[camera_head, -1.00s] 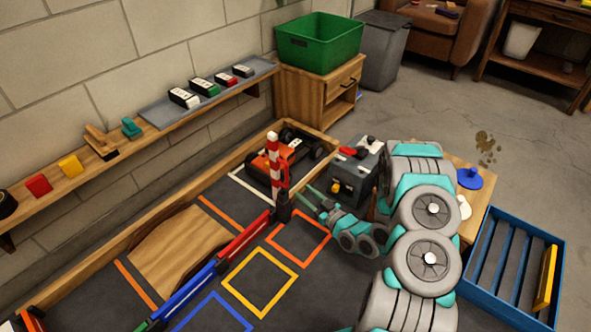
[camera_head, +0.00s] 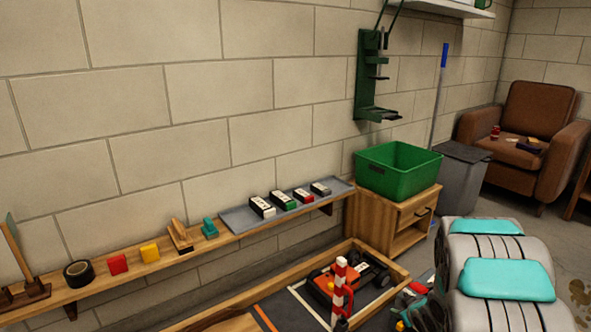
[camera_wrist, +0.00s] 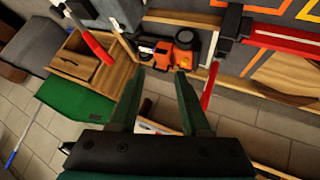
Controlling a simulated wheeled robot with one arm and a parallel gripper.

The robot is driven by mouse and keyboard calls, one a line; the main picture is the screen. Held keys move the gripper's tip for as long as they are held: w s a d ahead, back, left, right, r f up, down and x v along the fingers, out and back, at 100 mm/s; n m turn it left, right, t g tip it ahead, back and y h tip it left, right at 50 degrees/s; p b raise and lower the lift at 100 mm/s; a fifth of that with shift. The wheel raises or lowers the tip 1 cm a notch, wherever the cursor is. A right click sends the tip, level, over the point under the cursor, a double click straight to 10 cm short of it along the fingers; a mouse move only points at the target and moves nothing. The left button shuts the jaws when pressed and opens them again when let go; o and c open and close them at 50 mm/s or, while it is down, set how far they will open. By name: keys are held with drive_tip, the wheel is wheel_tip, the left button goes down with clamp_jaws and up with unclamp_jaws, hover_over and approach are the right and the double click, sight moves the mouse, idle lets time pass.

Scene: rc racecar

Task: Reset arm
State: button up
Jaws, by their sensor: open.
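My arm shows at the lower right of the head view as grey and teal links; its gripper is out of that view. In the wrist view my gripper (camera_wrist: 155,92) has its two green fingers apart with nothing held between them. The orange racecar (camera_wrist: 168,52) is beyond the fingertips in the wrist view, apart from them. In the head view the racecar (camera_head: 345,285) sits in the corner of the wooden-edged track, partly hidden by a red and white striped post (camera_head: 340,290).
A wall shelf (camera_head: 150,268) carries a tape roll, coloured blocks and a grey tray (camera_head: 240,219) with several small packs. A green bin (camera_head: 397,172) stands on a wooden cabinet (camera_head: 365,222). A grey trash bin (camera_head: 462,180) and a brown armchair (camera_head: 530,135) are at right.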

drive_tip(key=s+r+m+g+h, duration=0.2)
drive_tip(key=s+r+g+h, duration=0.1)
drive_tip(key=s+r, duration=0.5)
drive_tip(key=s+a+r+m+g+y+p, duration=0.1)
drive_tip(key=s+a+r, duration=0.4)
drive_tip(key=s, duration=0.7)
drive_tip(key=s+a+r+m+g+y+p, duration=0.1)
drive_tip(key=s+a+r+g, duration=0.3)
drive_tip(key=s, duration=0.7)
drive_tip(key=s+a+r+m+g+p, duration=0.1)
drive_tip(key=s+a+r+g, duration=0.2)
drive_tip(key=s+a+r, duration=0.4)
drive_tip(key=s, duration=0.5)
drive_tip(key=shift+s+a+r+y, duration=0.15)
drive_tip(key=shift+s+y, duration=0.15)
drive_tip(key=shift+y, duration=0.1)
